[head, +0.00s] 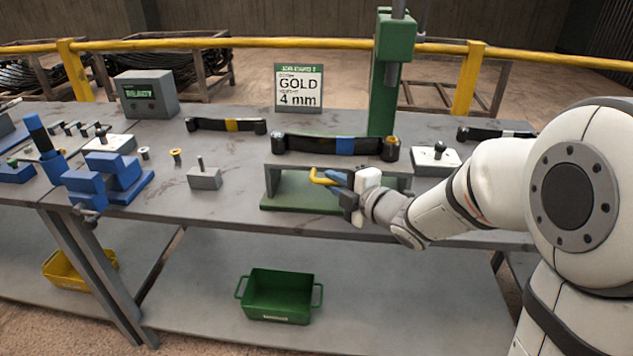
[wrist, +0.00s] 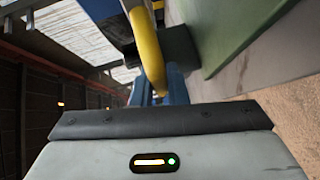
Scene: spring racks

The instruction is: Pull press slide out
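The green press (head: 394,60) stands at the back right of the bench. Below it, a grey press bed (head: 274,178) on a green base carries a dark leaf spring with a blue band (head: 345,145). A yellow handle (head: 322,176) sticks out at the front of the bed; the slide behind it is mostly hidden. My gripper (head: 338,180) is at this handle, coming from the right. In the wrist view the yellow handle (wrist: 147,45) runs down between my two blue fingers (wrist: 158,92), which look closed on it.
A spring with a yellow band (head: 231,125), a grey block with a pin (head: 204,178) and a blue vise (head: 105,180) lie to the left. A green bin (head: 279,297) sits on the lower shelf.

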